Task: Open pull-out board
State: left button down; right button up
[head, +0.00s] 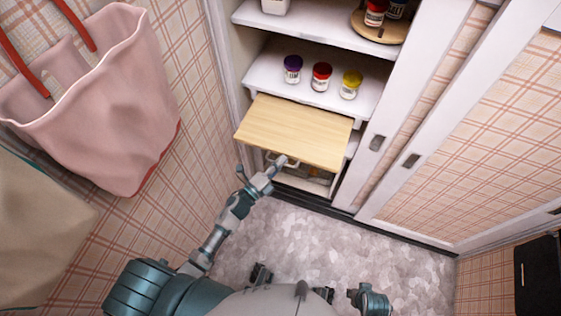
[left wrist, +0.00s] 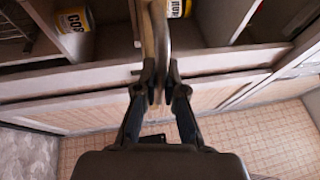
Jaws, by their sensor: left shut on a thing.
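The pull-out board (head: 293,128) is a flat light-wood panel. In the head view it sticks out of the white cabinet below the shelf with the jars. My left gripper (head: 281,165) is at the board's front edge, by a pale handle bar. In the left wrist view, the fingers of my left gripper (left wrist: 158,88) are shut on a thin upright piece, with the board (left wrist: 147,35) seen nearly edge-on. I cannot tell exactly how much of the handle lies between the fingers.
A purple-lidded jar (head: 292,69), a red-lidded jar (head: 321,76) and a yellow-lidded jar (head: 350,84) stand on the shelf (head: 268,80) above the board. A pink bag (head: 100,110) hangs on the left wall. Sliding doors (head: 470,130) are at the right. The floor (head: 330,240) before the cabinet is clear.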

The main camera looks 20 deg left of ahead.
pick_arm(q)
jog(key=c, duration=1.5)
grip_release()
jog(key=shift+f, duration=0.3)
jog(key=shift+c, duration=0.2)
jog(key=shift+r, duration=0.15)
jog(key=v, duration=1.2)
jog(key=shift+w+a, duration=0.1)
